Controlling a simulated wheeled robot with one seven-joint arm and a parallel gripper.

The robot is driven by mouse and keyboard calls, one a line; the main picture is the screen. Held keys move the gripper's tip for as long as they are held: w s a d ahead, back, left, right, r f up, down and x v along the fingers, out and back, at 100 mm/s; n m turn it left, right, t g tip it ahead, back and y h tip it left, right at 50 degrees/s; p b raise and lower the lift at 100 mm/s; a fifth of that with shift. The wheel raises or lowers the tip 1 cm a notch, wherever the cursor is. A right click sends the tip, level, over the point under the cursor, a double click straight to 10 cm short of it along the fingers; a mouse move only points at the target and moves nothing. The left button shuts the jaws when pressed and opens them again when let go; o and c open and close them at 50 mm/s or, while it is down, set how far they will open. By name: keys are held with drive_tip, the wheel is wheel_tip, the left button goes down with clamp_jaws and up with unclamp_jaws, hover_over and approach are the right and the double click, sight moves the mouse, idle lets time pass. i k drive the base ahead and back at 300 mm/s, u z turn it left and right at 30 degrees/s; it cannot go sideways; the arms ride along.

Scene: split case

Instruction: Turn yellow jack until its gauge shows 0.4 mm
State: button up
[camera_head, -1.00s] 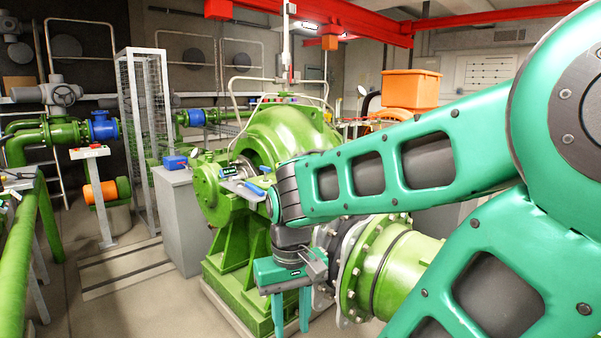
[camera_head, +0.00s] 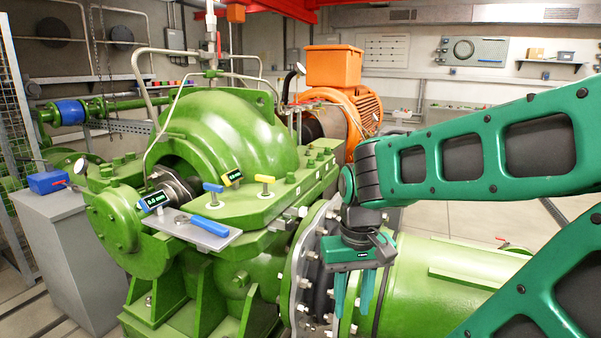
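The yellow jack (camera_head: 265,181) is a small T-handle screw standing upright on the green flange ledge of the split pump case. A small dark gauge with a yellow frame (camera_head: 233,177) sits just left of it; its digits are too small to read surely. A blue jack (camera_head: 213,189) stands further left, with a blue-framed gauge (camera_head: 154,201) that seems to read 0.0 mm. My gripper (camera_head: 353,312) points down in front of the pipe flange, right of and apart from the yellow jack. Its fingers are apart with nothing between them.
A metal plate (camera_head: 181,229) with a blue-handled tool (camera_head: 211,226) juts from the case's front. The green pump case (camera_head: 225,125) rises behind the jacks. A large flanged green pipe (camera_head: 440,290) lies beside my gripper. A grey cabinet (camera_head: 75,255) with a blue box stands left.

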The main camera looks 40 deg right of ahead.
sight(265, 179)
drive_tip(key=z, duration=0.4)
drive_tip(key=i, duration=1.05)
drive_tip(key=z, duration=0.3)
